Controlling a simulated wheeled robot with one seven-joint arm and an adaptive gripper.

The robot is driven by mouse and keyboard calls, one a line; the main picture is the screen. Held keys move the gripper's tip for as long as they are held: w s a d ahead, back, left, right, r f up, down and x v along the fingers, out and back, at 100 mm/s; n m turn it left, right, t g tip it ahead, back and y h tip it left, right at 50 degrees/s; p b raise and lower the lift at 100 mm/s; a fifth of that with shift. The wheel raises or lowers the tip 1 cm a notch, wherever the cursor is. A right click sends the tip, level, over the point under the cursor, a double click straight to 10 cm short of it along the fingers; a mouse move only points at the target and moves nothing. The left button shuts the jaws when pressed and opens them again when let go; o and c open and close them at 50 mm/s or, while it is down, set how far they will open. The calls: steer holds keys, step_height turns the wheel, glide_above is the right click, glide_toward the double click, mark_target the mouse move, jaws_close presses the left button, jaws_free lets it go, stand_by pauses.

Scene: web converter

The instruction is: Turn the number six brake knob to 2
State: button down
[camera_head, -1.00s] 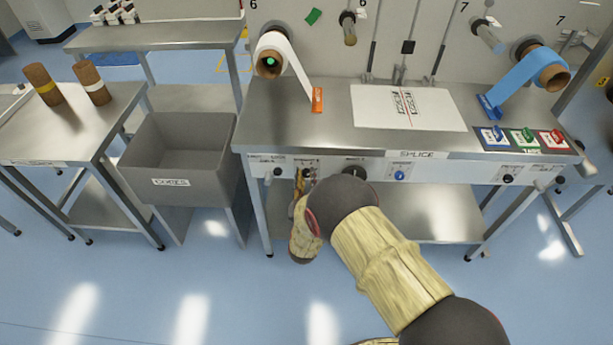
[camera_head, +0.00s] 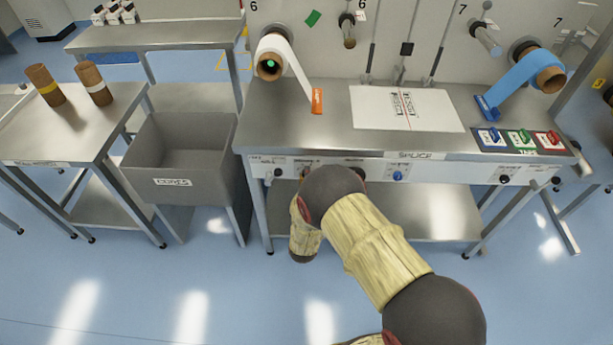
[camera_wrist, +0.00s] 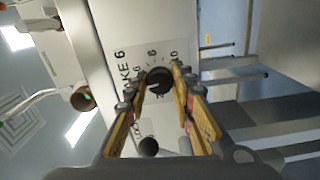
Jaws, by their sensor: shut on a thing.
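The number six brake knob (camera_wrist: 158,80) is a round black knob on a pale panel in the wrist view, beside lettering ending in "KE 6". Scale numbers 6, 8 and 10 show around its far side; the near side of the scale is partly hidden. My gripper (camera_wrist: 160,78) has yellow-and-black fingers on either side of the knob, closed on it. I cannot read the knob's setting for certain. In the head view my arm hides most of the gripper and the knob at the front panel of the splice table (camera_head: 345,142).
A second dark knob (camera_wrist: 148,147) lies close to my fingers. A blue knob (camera_head: 398,175) is farther right on the front panel. A grey cores bin (camera_head: 185,160) stands left of the table. The floor in front is clear.

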steer(key=shift+n+p, duration=1.75)
steer(key=shift+n, duration=5.25)
steer(key=shift+f, duration=0.1)
steer(key=c, duration=1.5)
jaws_free()
steer(key=shift+c, duration=0.2)
steer(key=shift+o, duration=0.2)
steer(key=s, duration=1.2)
steer(key=shift+a, duration=0.25)
